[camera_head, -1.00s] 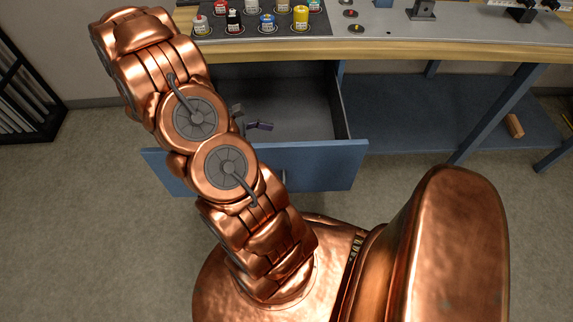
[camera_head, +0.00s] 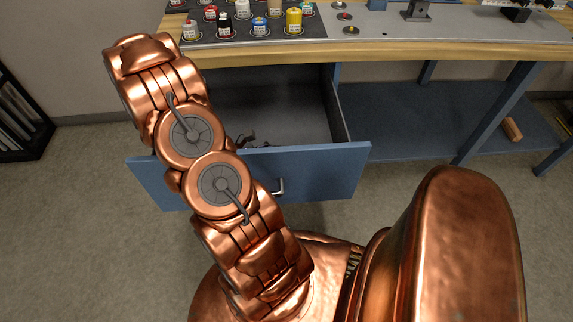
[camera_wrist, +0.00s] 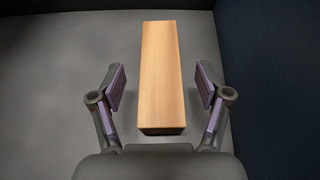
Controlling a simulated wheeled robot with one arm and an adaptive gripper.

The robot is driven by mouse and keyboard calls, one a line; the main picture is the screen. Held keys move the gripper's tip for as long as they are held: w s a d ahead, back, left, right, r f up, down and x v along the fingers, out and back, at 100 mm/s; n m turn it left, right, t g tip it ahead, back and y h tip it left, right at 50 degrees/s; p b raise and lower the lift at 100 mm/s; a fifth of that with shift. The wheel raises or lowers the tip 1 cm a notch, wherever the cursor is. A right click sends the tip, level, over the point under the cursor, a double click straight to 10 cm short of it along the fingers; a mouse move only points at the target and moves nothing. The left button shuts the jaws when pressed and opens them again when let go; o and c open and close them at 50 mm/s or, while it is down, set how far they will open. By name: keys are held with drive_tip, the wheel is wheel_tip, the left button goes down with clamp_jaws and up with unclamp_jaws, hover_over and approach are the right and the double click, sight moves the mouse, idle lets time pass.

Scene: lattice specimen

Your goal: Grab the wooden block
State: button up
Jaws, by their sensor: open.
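The wooden block (camera_wrist: 161,70) is a long, light-brown bar in the wrist view. It lies on a grey surface, its near end towards me. My gripper (camera_wrist: 161,86) is open, with one finger on each side of the block. A gap shows between each finger and the block. In the head view, my gripper (camera_head: 246,140) is low in the open blue drawer, partly hidden behind the drawer front (camera_head: 320,173). The block between the fingers is hidden there.
The drawer floor (camera_head: 285,110) is otherwise bare where visible. A workbench top (camera_head: 440,52) with several small bottles (camera_head: 260,27) overhangs the drawer. Another wooden piece (camera_head: 512,129) lies on the lower shelf (camera_head: 420,125) at right. A dark wall stands close right of my gripper in the wrist view.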

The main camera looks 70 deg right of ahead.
drive_tip(key=shift+x, duration=1.45)
drive_tip(key=c, duration=1.3)
